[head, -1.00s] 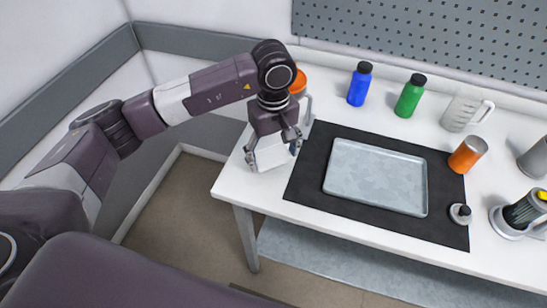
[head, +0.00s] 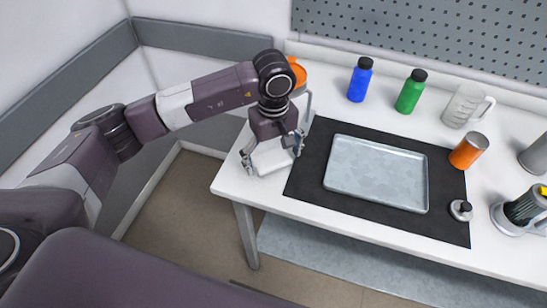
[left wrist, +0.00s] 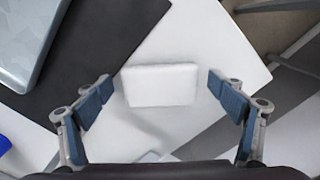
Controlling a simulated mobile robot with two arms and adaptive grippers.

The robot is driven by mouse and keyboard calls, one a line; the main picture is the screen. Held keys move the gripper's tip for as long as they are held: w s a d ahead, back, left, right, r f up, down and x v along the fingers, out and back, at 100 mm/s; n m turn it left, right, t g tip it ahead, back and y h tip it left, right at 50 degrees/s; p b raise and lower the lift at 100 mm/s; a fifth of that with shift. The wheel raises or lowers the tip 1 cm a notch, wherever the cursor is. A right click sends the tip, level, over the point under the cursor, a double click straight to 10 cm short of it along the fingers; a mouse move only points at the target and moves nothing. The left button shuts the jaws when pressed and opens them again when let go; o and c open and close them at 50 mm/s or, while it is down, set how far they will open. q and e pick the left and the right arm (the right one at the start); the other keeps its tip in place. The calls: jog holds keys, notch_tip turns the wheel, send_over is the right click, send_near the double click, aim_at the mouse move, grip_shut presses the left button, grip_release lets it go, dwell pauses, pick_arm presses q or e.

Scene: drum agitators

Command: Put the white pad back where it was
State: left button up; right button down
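The white pad (head: 271,159) lies on the left end of the white table, left of the black mat. It also shows in the left wrist view (left wrist: 160,85) as a pale rounded block between my fingers. My left gripper (head: 272,157) is above the pad with its fingers spread to either side. In the left wrist view the open fingertips (left wrist: 162,84) stand apart from the pad, with a gap on each side. My right gripper is not in view.
The black mat (head: 313,168) holds a grey metal tray (head: 376,174). An orange-topped item (head: 298,74) stands behind my gripper. The table's front edge is close.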

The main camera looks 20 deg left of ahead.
aim_at(273, 162)
pick_arm(q)
jog(key=shift+r+p, duration=0.45)
jog(key=shift+p, duration=0.15)
jog(key=shift+w+r+b, duration=0.1)
jog(key=shift+r+b, duration=0.2)
jog(key=shift+r, duration=0.1)
notch_tip(273, 162, up, 11)
jog(key=b, duration=0.3)
